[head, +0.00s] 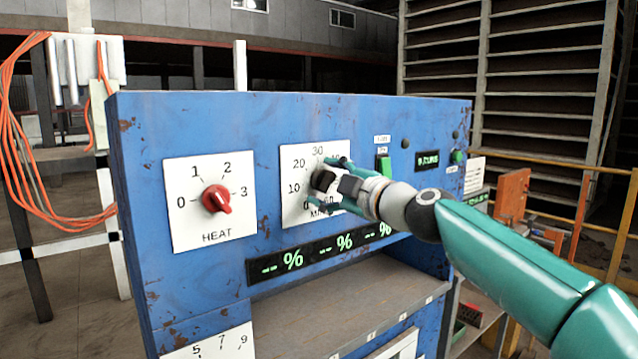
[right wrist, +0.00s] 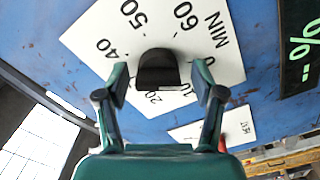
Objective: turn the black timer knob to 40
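The black timer knob (head: 322,180) sits on a white dial plate (head: 293,157) marked in minutes on the blue panel. In the head view my right gripper (head: 328,187) partly covers the knob and the right side of the dial. In the right wrist view the knob (right wrist: 158,70) lies between the two teal fingers of the gripper (right wrist: 160,84), with a gap on each side. The 40 (right wrist: 105,47), 50 and 60 show in that view. I cannot tell which number the knob points to. My left gripper is not in view.
A red HEAT knob (head: 216,199) on its own white plate is left of the timer. Green percent displays (head: 337,243) and a recessed shelf (head: 340,305) are below. A green switch (head: 384,166) is close to my right wrist.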

